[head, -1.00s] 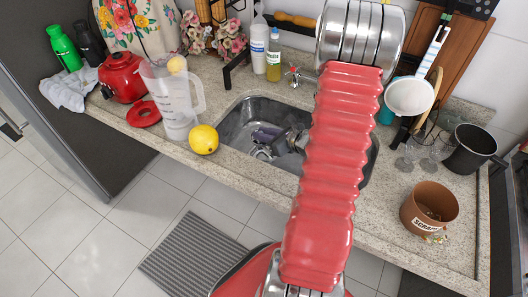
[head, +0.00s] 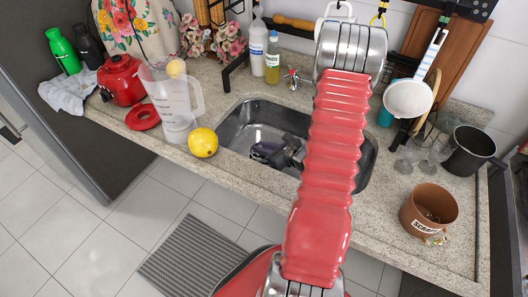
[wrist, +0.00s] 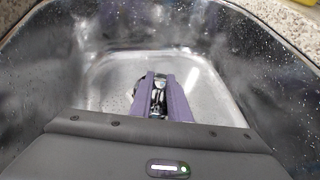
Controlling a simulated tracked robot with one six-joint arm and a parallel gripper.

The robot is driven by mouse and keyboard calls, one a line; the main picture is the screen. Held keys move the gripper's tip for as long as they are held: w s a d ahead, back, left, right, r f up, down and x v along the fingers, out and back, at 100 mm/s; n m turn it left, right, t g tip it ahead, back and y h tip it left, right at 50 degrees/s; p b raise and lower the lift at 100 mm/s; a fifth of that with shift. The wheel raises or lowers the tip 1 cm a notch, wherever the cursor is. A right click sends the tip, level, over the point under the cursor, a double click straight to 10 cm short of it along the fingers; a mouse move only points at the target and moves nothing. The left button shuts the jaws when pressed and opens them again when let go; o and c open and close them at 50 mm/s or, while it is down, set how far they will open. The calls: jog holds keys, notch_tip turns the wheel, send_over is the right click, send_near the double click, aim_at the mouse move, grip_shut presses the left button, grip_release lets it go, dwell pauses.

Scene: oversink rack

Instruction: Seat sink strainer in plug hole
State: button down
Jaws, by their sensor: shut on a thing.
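My gripper (head: 262,152) is down inside the steel sink (head: 235,122), left of my red arm. In the wrist view, its two purple fingers (wrist: 159,77) point at the sink floor and are shut on a small shiny metal piece, the sink strainer (wrist: 158,100). The fingers cover most of the strainer, and I cannot make out its tilt. A dark edge shows just left of the fingers. I cannot make out the plug hole in either view; the fingers and arm hide part of the sink floor.
A brown scraps pot (head: 428,208) and glasses (head: 415,150) stand to the right. The sink floor around my gripper looks clear.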

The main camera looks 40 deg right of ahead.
jog(key=shift+s+f, duration=0.15)
jog(key=shift+f, duration=1.5)
jog(key=c, duration=1.7)
grip_release()
jog(key=shift+a, duration=0.1)
jog(key=shift+o, duration=0.2)
jog(key=v, duration=1.1)
jog(key=shift+s+r, duration=0.1)
jog(key=shift+r, duration=0.2)
jog(key=shift+s+r, duration=0.15)
jog(key=shift+s, duration=0.05)
